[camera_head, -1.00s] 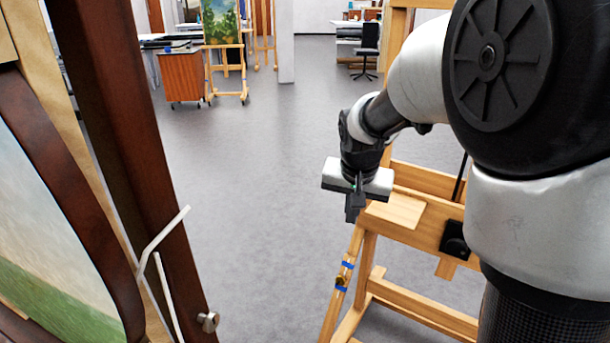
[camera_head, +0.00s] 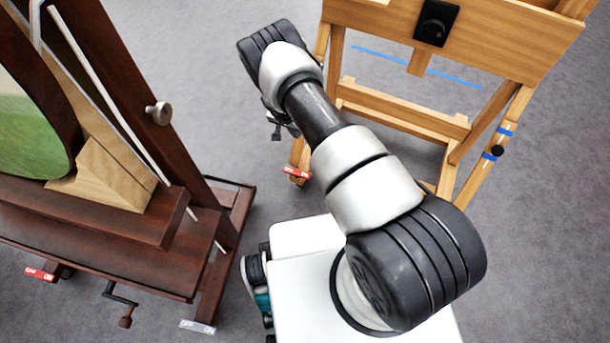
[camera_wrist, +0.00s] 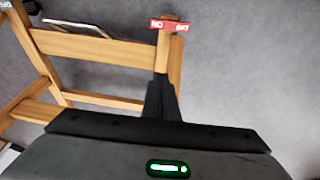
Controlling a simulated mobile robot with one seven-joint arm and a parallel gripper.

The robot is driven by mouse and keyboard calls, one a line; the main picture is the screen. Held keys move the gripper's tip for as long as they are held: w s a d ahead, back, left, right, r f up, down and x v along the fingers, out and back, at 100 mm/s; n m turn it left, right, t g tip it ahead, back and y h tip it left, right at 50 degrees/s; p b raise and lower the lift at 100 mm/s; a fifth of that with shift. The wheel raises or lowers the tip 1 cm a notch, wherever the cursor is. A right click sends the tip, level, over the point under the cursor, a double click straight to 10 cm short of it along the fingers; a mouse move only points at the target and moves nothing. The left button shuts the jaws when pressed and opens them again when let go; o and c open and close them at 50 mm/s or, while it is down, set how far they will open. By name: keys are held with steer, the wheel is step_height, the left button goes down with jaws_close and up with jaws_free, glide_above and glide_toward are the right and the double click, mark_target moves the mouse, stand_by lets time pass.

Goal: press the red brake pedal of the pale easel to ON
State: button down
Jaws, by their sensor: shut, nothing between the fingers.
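The pale easel (camera_head: 440,40) stands at the upper right in the head view. Its red brake pedal (camera_head: 296,172) is at the foot of its left leg, low over the floor. In the wrist view the red pedal (camera_wrist: 169,25) lies across the leg's end, its white lettering upside down, ON at left and OFF at right. Which end is down I cannot tell. My gripper (camera_head: 277,134) is shut and empty, pointing down above and slightly left of the pedal in the head view. In the wrist view its fingertips (camera_wrist: 162,80) appear below the pedal, apart from it.
A dark wooden easel (camera_head: 150,235) stands at left, with its own red pedal (camera_head: 40,274), a grey pedal (camera_head: 198,327) and a crank (camera_head: 122,300). A crossbar (camera_wrist: 100,45) of the pale easel lies left of my fingers. Grey floor is clear between the easels.

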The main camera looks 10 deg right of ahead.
steer(key=b, duration=0.1)
glide_above(307, 175)
steer(key=s+a, duration=0.2)
steer(key=a, duration=0.2)
step_height(307, 175, down, 11)
steer(key=shift+f, duration=0.15)
steer(key=shift+d, duration=0.1)
steer(key=shift+f, duration=0.15)
steer(key=b+x, duration=0.2)
steer(key=x, duration=0.2)
steer(key=s+b+x, duration=0.1)
steer(key=b+x, duration=0.1)
steer(key=x, duration=0.3)
steer(key=b+x, duration=0.2)
steer(key=x, duration=0.2)
steer(key=shift+s+f+b, duration=0.15)
steer(key=shift+f+b, duration=0.2)
steer(key=shift+d, duration=0.1)
steer(key=shift+s, duration=0.1)
